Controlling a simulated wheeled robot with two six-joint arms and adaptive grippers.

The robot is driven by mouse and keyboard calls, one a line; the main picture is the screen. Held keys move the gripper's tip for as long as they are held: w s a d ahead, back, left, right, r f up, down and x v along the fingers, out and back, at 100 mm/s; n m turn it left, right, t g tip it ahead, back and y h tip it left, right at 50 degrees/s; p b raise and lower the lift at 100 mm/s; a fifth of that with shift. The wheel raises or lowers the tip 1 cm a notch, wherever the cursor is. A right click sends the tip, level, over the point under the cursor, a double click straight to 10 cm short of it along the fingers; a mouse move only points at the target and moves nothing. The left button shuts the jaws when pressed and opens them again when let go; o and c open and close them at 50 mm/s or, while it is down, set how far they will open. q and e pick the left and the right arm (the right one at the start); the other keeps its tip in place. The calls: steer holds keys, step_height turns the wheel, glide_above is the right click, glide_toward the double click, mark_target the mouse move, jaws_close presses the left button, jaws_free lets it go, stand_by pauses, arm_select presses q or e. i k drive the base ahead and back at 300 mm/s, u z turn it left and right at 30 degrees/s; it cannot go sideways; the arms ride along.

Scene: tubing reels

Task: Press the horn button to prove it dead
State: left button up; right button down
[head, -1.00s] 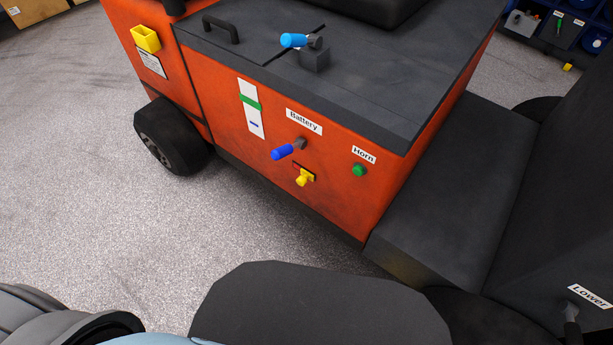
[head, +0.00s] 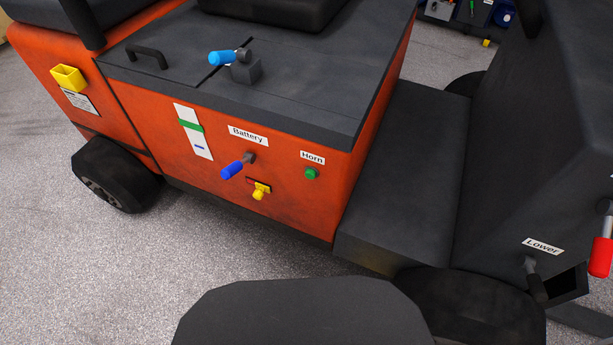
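The horn button (head: 311,174) is a small green knob on the orange side panel (head: 270,205) of a vehicle, under a white "Horn" label (head: 312,156). To its left a blue-handled lever (head: 236,168) sits below the "Battery" label (head: 248,135). A yellow key-like piece (head: 260,191) sits below that lever. Neither of my grippers shows in the head view.
A blue-handled lever (head: 229,57) and a black grab handle (head: 147,55) stand on the dark top cover. A dark step (head: 405,170) lies right of the panel. A "Lower" lever (head: 534,275) and a red-handled lever (head: 602,250) are at the right. Grey floor (head: 60,260) is clear at left.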

mark_target(310, 174)
steer(key=u, duration=0.55)
steer(key=k, duration=1.35)
steer(key=u, duration=0.3)
steer(key=i, duration=0.75)
steer(key=u, duration=0.4)
